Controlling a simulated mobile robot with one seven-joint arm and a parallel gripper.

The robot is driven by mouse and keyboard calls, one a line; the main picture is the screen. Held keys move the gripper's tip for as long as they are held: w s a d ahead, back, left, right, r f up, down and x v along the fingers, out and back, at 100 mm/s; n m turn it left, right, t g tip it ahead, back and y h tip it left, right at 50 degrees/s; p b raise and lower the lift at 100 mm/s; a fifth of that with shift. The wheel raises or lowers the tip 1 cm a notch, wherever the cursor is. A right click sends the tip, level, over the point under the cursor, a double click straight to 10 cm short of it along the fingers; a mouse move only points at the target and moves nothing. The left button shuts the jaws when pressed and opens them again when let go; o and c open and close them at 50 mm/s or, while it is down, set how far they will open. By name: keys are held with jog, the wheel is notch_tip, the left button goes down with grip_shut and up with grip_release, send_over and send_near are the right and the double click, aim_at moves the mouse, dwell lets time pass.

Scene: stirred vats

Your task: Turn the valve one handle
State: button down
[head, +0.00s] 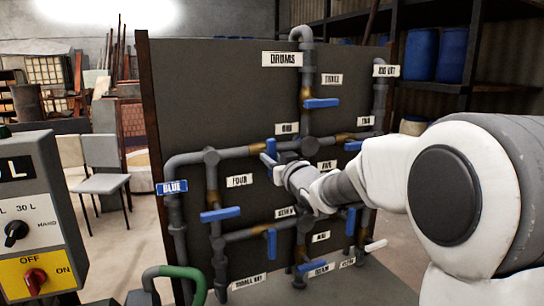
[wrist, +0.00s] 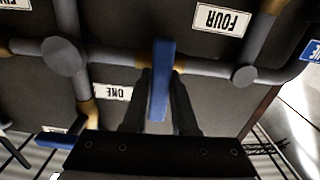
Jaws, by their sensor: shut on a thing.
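The valve one handle is a blue lever (head: 269,160) on the grey pipe below the ONE label (head: 287,129), left of the board's middle. It also shows in the wrist view (wrist: 160,75), crosswise to the pipe, near the ONE label (wrist: 112,92). My gripper (head: 279,166) is at this handle and partly hides it in the head view. In the wrist view, the two dark fingers (wrist: 157,95) close on the handle from both sides.
Other blue handles sit close by, at the DRUMS pipe (head: 321,103) and lower left (head: 220,214). A grey control box (head: 40,215) stands at the left front. Pipes run across the dark board (head: 225,85). Blue drums (head: 452,54) stand on a shelf behind.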

jog(key=shift+m, duration=0.3)
dwell(0.4)
jog(key=c, duration=0.7)
grip_release()
jog(key=shift+s, duration=0.1)
jog(key=v, duration=1.7)
jog(key=shift+s+d, duration=0.1)
